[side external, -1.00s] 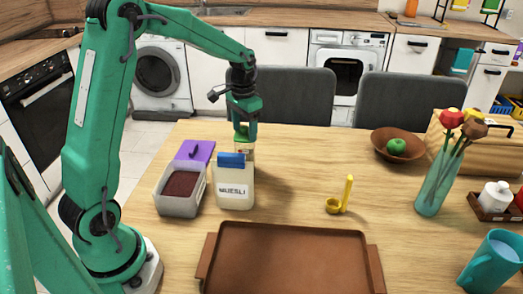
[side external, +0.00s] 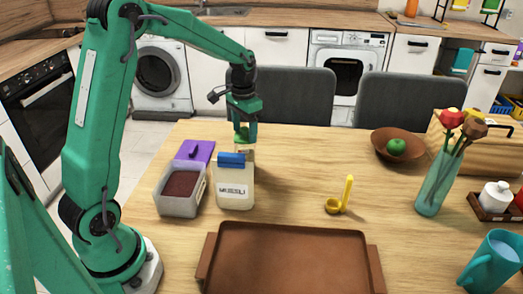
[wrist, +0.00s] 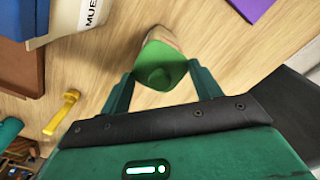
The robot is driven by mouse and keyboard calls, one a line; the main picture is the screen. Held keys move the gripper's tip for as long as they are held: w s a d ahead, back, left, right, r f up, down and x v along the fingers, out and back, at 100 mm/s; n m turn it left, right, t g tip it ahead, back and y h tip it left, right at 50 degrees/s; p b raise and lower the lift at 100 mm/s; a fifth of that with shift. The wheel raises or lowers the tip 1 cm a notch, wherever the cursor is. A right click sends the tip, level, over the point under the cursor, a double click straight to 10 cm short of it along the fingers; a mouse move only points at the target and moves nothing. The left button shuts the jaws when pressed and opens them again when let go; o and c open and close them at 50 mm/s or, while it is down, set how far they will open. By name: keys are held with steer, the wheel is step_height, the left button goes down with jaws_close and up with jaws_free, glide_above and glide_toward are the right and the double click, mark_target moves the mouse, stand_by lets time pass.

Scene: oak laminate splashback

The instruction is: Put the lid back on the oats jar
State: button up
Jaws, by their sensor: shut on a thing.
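My gripper (side external: 243,137) points down behind the muesli jar. In the wrist view its two fingers (wrist: 163,92) are shut on the green lid (wrist: 160,66), which has a round knob. The lid also shows as a bit of green in the side view (side external: 241,134). The pale oats jar (side external: 246,152) stands directly below, mostly hidden by the muesli jar. In the wrist view only a beige part of the jar (wrist: 163,33) shows past the lid's far edge. I cannot tell whether the lid is seated on the rim or just above it.
The muesli jar (side external: 235,190) with a blue lid (side external: 231,160) stands close in front. An open tub of dark grains (side external: 180,203) and a purple lid (side external: 195,150) are at left. A brown tray (side external: 290,255) lies in front; a yellow scoop (side external: 342,198) is to the right.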

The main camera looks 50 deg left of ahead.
stand_by(0.4)
steer(key=o, duration=1.3)
steer(key=shift+r, duration=0.25)
steer(key=shift+r, duration=3.25)
jaws_close()
